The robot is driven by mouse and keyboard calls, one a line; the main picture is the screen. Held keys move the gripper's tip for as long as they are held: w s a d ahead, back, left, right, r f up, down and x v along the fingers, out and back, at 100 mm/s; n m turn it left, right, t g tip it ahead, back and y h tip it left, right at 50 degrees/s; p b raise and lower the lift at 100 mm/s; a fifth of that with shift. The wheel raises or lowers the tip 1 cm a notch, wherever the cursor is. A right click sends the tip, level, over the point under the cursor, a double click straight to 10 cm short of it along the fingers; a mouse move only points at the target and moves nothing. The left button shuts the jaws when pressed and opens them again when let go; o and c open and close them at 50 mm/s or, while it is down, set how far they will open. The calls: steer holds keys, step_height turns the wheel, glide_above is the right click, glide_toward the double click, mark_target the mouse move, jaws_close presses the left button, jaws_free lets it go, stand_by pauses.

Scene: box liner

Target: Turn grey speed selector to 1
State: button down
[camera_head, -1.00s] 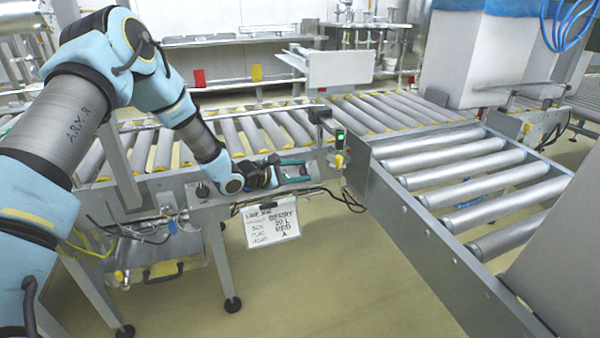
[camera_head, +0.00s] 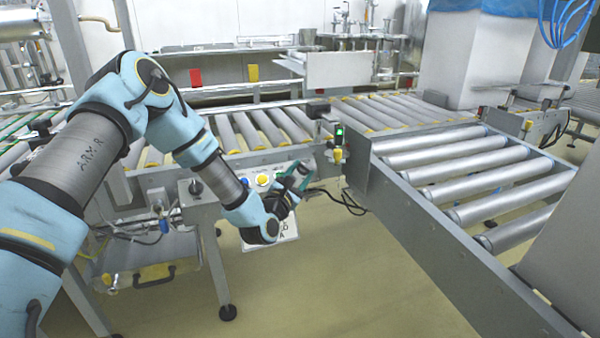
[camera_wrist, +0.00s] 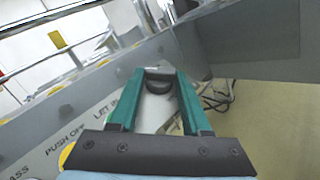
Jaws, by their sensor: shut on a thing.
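The grey speed selector (camera_wrist: 157,87) shows in the wrist view as a small dark grey round knob on the sloping grey control panel. My gripper (camera_wrist: 160,77) has green fingers, one on each side of the knob, and is shut on it. The fingers and their grey tips hide part of the knob, and I cannot read which number it points to. In the head view my gripper (camera_head: 300,177) is at the right end of the panel, and the knob is hidden behind it.
A yellow button (camera_head: 262,180) and a blue button (camera_head: 247,182) are left of my gripper on the panel. A black knob (camera_head: 195,187) is farther left. A written card (camera_head: 275,245) hangs below. A green-lit box (camera_head: 339,137) and the roller conveyor (camera_head: 470,180) are to the right.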

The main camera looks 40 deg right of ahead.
steer(key=shift+f+n+t, duration=0.1)
steer(key=shift+n+t, duration=0.6)
steer(key=c, duration=0.6)
jaws_free()
steer(key=shift+c, duration=0.2)
steer(key=shift+s, duration=0.1)
steer(key=p+v, duration=0.1)
steer(key=v, duration=0.9)
steer(key=shift+s+a, duration=0.25)
steer(key=shift+a, duration=0.1)
